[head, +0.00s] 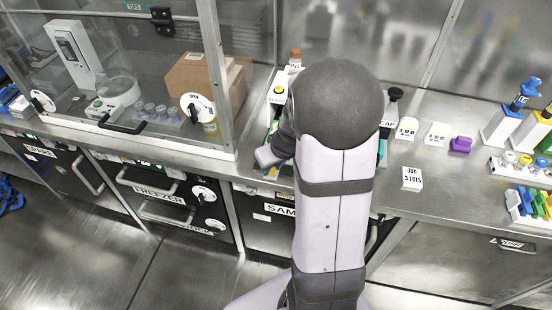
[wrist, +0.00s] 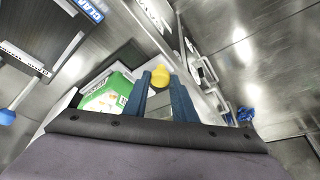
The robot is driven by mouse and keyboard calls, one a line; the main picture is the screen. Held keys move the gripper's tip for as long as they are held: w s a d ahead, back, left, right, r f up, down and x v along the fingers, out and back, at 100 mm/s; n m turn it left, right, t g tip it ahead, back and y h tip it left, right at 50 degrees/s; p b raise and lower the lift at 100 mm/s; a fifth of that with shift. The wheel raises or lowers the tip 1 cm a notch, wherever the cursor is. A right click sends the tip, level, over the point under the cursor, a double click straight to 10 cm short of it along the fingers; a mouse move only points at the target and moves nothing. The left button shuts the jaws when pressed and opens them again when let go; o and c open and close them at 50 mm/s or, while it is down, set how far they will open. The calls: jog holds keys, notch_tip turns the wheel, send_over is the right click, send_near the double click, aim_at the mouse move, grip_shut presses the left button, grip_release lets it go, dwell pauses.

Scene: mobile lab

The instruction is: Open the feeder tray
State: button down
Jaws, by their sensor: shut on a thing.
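My gripper (wrist: 163,88) shows in the wrist view as two blue fingers. They are shut on a yellow knob (wrist: 160,76) that sits between the fingertips. In the head view my own arm covers the fingertips and what they hold. I cannot make out the outline of the feeder tray, or tell how far it is open. A white unit with a yellow button (head: 278,89) stands on the bench just left of my arm, partly hidden by it.
A green and white pack (wrist: 108,92) lies left of the fingers. A glass-fronted cabinet (head: 150,70) stands left of my arm. A white job card (head: 412,178), a purple block (head: 461,145) and bottles are on the right. The bench front right of my arm is mostly clear.

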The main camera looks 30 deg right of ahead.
jog(key=shift+s+a, duration=0.15)
jog(key=shift+r, duration=0.1)
jog(key=c, duration=1.5)
grip_release()
jog(key=shift+o, duration=0.2)
jog(key=v, duration=0.7)
jog(key=shift+p, duration=0.3)
jog(key=shift+s+r, duration=0.1)
jog(key=shift+s, duration=0.05)
